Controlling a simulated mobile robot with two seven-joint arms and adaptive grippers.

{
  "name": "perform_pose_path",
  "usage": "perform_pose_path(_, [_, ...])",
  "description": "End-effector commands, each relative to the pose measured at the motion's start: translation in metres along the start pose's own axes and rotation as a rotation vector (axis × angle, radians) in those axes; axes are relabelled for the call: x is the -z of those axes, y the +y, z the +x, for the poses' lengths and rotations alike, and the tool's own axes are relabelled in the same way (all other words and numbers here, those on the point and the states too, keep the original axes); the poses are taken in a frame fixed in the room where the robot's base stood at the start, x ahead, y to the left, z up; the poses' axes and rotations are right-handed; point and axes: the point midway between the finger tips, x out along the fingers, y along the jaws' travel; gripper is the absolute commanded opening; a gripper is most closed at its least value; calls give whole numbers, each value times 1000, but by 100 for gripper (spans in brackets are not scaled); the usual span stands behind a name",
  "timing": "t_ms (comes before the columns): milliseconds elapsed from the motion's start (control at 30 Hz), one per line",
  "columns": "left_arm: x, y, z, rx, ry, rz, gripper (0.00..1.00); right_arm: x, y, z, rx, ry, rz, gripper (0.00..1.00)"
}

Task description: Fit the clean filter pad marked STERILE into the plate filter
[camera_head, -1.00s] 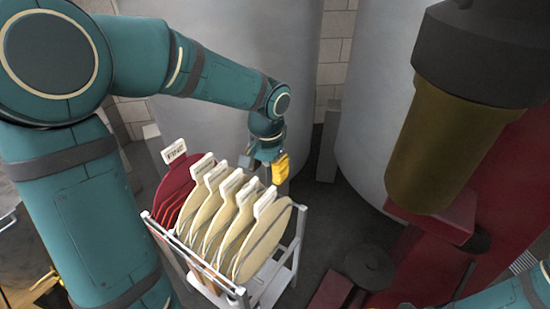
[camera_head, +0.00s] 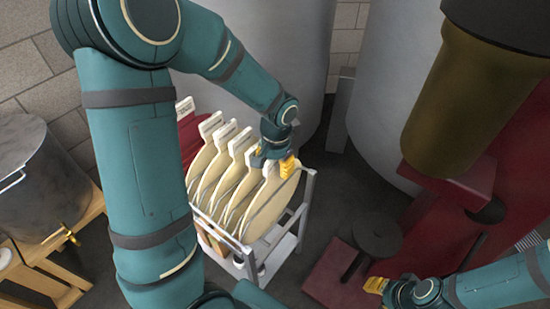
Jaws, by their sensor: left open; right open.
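Several cream round filter pads (camera_head: 270,204) with white tabs stand upright side by side in a white wire rack (camera_head: 306,200). A red pad (camera_head: 188,138) stands at the rack's left end, partly behind my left arm. The tab lettering is too small to read now. My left gripper (camera_head: 274,163) is open at the top of the rightmost cream pad, by its tab; whether it touches cannot be told. My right gripper (camera_head: 376,285) is open and empty at the lower right, with yellow fingertips. I cannot make out the plate filter for certain.
A large grey tank stands behind the rack and another (camera_head: 383,100) to its right. A dark-topped brass-coloured cylinder (camera_head: 462,95) hangs over a red machine (camera_head: 440,225). A steel pot (camera_head: 45,185) sits on a wooden stand (camera_head: 50,258) at left. Dark floor lies between rack and machine.

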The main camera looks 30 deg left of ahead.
Motion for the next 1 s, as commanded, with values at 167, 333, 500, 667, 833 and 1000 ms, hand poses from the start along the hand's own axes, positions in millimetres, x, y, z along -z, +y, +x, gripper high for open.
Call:
perform_pose_path(167, [0, 0, 3, 0, 1, -1, 48, 0, 0, 1, 0, 1, 0, 39])
perform_pose_path(333, [0, 0, 3, 0, 0, -1, 51, 0, 0, 0, 0, 1, 0, 39])
perform_pose_path(500, [0, 0, 3, 0, 0, -1, 0, 0, 0, 0, 0, 1, 0, 39])
perform_pose_path(667, [0, 0, 3, 0, 0, -1, 0, 0, 0, 1, 0, 1, 0, 39])
perform_pose_path(833, [0, 0, 2, 0, 0, -1, 0, 0, 0, 0, 0, 1, 0, 39])
perform_pose_path(1000, [0, 0, -7, 0, 0, -1, 0, 0, -3, -7, 0, -2, 0, 39])
